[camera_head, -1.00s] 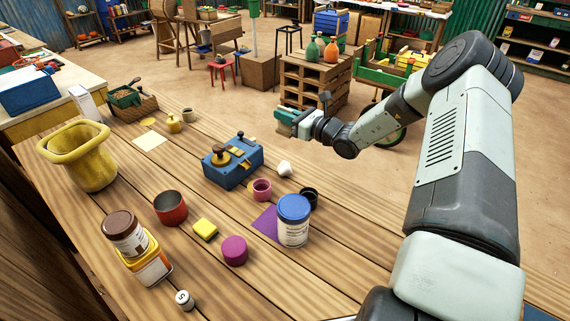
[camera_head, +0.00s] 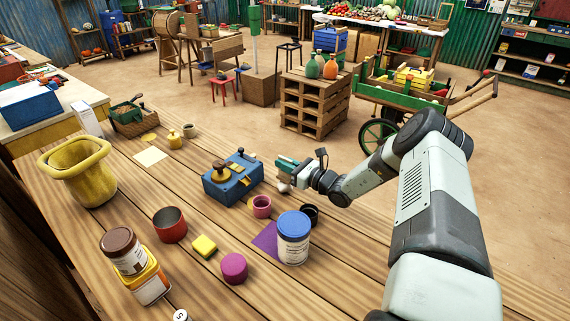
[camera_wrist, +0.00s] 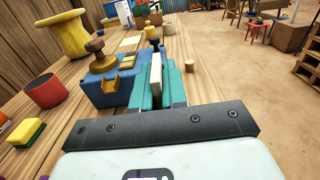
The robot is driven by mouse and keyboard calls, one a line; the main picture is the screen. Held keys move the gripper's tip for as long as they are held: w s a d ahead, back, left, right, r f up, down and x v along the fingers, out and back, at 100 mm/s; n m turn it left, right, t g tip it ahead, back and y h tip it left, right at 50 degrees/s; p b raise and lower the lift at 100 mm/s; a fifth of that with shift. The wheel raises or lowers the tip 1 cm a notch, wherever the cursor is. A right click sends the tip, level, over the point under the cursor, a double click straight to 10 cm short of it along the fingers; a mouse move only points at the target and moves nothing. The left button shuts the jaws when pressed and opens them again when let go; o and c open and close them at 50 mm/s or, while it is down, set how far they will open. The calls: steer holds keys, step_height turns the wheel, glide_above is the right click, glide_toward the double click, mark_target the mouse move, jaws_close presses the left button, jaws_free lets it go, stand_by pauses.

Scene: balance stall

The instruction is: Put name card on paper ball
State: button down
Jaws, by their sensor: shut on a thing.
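My gripper (camera_head: 286,167) has teal fingers and is over the right part of the table, just right of the blue box. In the wrist view the gripper (camera_wrist: 158,80) is shut on a thin cream piece, the name card (camera_wrist: 156,74), which stands on edge between the fingers. The white paper ball (camera_head: 284,188) shows just below the fingers in the head view, partly covered by them. I cannot tell whether the card touches it. The paper ball is not visible in the wrist view.
The blue box (camera_head: 230,185) with a knob stands close left of my gripper. A pink cup (camera_head: 261,206), a black cup (camera_head: 309,213) and a blue-lidded jar (camera_head: 293,240) stand nearer. A red cup (camera_head: 169,225) and yellow sponge (camera_head: 204,246) are further left.

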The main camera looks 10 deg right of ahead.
steer(key=c, duration=1.6)
jaws_free()
steer(key=shift+f, duration=0.15)
steer(key=o, duration=0.4)
steer(key=shift+o, duration=0.2)
steer(key=shift+r, duration=0.25)
steer(key=v, duration=1.2)
